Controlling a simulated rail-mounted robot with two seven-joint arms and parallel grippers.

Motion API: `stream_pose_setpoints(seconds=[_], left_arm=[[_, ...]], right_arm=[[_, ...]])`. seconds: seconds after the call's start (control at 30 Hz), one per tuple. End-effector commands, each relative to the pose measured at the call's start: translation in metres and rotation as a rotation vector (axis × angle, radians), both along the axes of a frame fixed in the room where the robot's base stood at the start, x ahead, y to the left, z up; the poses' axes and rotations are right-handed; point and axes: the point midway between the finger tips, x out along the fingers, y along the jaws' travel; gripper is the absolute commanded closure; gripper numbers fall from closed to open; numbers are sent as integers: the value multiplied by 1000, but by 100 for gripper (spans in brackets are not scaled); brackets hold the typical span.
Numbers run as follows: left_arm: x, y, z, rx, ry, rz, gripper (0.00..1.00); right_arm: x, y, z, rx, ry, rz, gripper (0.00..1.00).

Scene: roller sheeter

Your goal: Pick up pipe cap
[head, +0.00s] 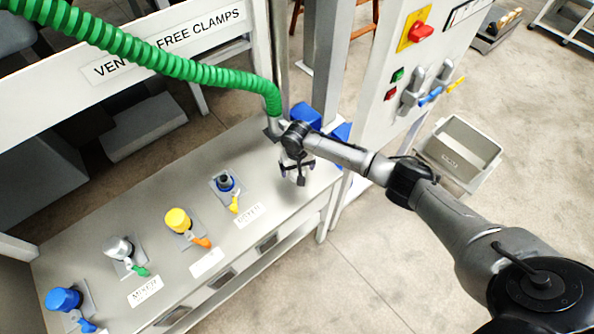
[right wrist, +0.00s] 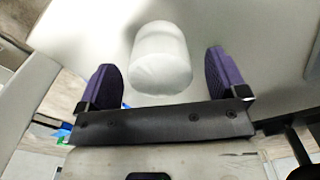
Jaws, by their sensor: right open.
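A white, rounded cylinder (right wrist: 161,58), which looks like the pipe cap, stands on the pale table top in the right wrist view. It lies ahead of and between the two purple fingers of my right gripper (right wrist: 165,75), with a gap on each side. In the head view my right gripper (head: 298,168) points down over the right end of the table. The cap is hard to make out there, against the pale top and behind the gripper. My right gripper is open and holds nothing. My left gripper is not in view.
A row of pipe fittings with blue (head: 64,299), silver (head: 118,247) and yellow (head: 178,219) tops stands on the table (head: 218,150). A green hose (head: 170,62) hangs across the back. Blue objects (head: 307,116) sit behind my gripper. A grey bin (head: 460,152) stands on the floor.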

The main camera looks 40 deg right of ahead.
Motion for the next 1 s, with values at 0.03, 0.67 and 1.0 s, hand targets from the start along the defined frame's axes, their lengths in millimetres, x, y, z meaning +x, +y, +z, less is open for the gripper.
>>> stream_pose_setpoints(seconds=[0.03,0.67,1.0], left_arm=[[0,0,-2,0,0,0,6],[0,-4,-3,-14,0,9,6],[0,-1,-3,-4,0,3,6]], right_arm=[[0,0,-6,-1,1,-1,9],[0,0,-13,0,-1,0,32],[0,0,-13,0,-1,0,63]])
